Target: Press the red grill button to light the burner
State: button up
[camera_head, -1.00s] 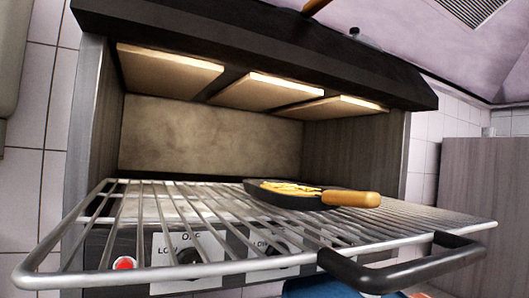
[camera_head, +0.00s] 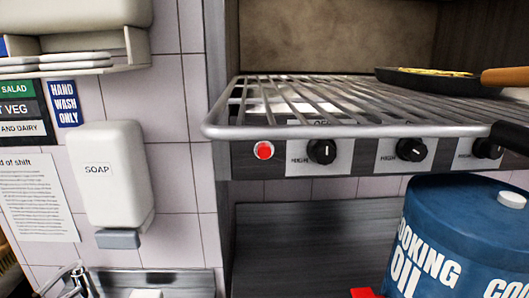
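The red grill button (camera_head: 263,150) is a small round button on the dark front panel (camera_head: 345,157) of the grill. It sits at the panel's left end, left of the first black knob (camera_head: 321,151), just under the front bar of the wire rack (camera_head: 330,131). It is in plain view and nothing covers it. My gripper is not in view.
A black pan (camera_head: 430,80) with food lies on the rack, its wooden handle (camera_head: 505,76) pointing right. A blue cooking oil drum (camera_head: 450,235) stands below right. A soap dispenser (camera_head: 108,175) hangs on the left wall above a tap (camera_head: 80,283). An unclear red thing (camera_head: 364,293) shows at the bottom edge.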

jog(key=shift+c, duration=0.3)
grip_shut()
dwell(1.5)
